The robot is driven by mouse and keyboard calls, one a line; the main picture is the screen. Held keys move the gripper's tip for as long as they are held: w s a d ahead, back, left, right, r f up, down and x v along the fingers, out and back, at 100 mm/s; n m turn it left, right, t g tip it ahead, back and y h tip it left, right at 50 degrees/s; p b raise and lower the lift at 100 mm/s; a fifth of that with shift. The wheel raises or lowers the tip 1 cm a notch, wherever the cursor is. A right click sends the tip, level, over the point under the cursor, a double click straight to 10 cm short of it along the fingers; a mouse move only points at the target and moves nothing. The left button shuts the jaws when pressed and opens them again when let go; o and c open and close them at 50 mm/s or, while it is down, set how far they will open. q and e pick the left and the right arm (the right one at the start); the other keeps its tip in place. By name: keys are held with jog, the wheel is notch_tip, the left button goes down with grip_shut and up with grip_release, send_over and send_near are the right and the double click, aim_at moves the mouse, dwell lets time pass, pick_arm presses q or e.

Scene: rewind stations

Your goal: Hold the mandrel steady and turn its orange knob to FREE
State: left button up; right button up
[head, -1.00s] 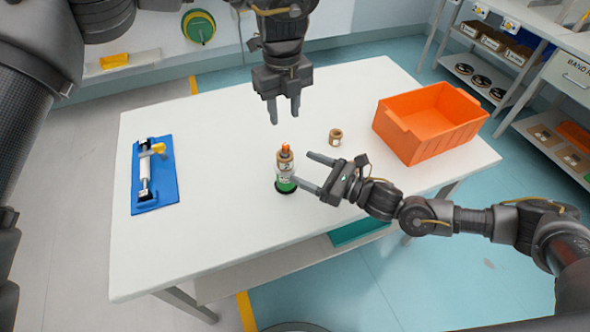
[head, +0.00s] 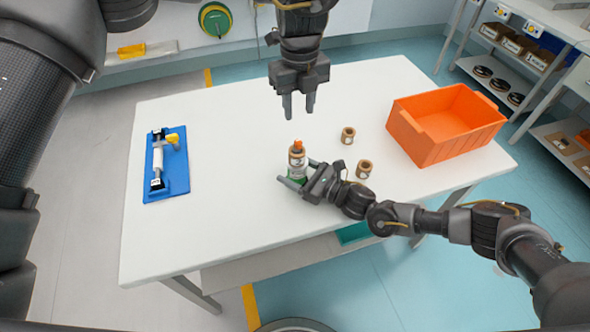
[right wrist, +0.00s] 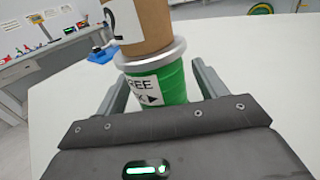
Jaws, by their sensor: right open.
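The mandrel stands upright on the white table. It has a green base (head: 296,174), a brown core (head: 297,157) marked 2 and an orange knob (head: 297,145) on top. My right gripper (head: 303,173) is open, with one finger on each side of the green base. The right wrist view shows the green base (right wrist: 172,88) between the open fingers, with gaps beside it. A white label (right wrist: 143,89) there reads FREE, partly cut off, above an arrow. The knob is out of that view. My left gripper (head: 299,108) is open and empty, above and behind the knob.
Two loose brown cores (head: 347,135) (head: 364,169) stand right of the mandrel. An orange bin (head: 440,140) stands at the table's right end. A blue station (head: 166,192) with a white roller and yellow part lies at the left. The table (head: 230,140) between is clear.

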jog(key=c, duration=1.2)
jog(key=shift+c, duration=0.2)
pick_arm(q)
jog(key=s+f+m+g+h, duration=0.1)
jog(key=f+m+h, duration=0.2)
jog(key=f, duration=0.1)
jog(key=s+f+m+g+h, duration=0.1)
jog(key=s+f+m+h, duration=0.1)
jog(key=f+m+h, duration=0.1)
jog(key=s+f+m+g+h, duration=0.2)
jog(key=f+m+h, duration=0.2)
jog(key=shift+s+d+f+h, duration=0.25)
jog(key=shift+d+f+h, duration=0.1)
jog(key=shift+h, duration=0.05)
pick_arm(e)
jog(key=shift+w, duration=0.1)
pick_arm(q)
jog(key=m+t+h, duration=0.6)
jog(key=m+t, duration=0.4)
send_near(298, 140)
jog(key=x, duration=0.6)
jog(key=f+x, duration=0.1)
jog(key=x, duration=0.3)
jog(key=shift+c, duration=0.3)
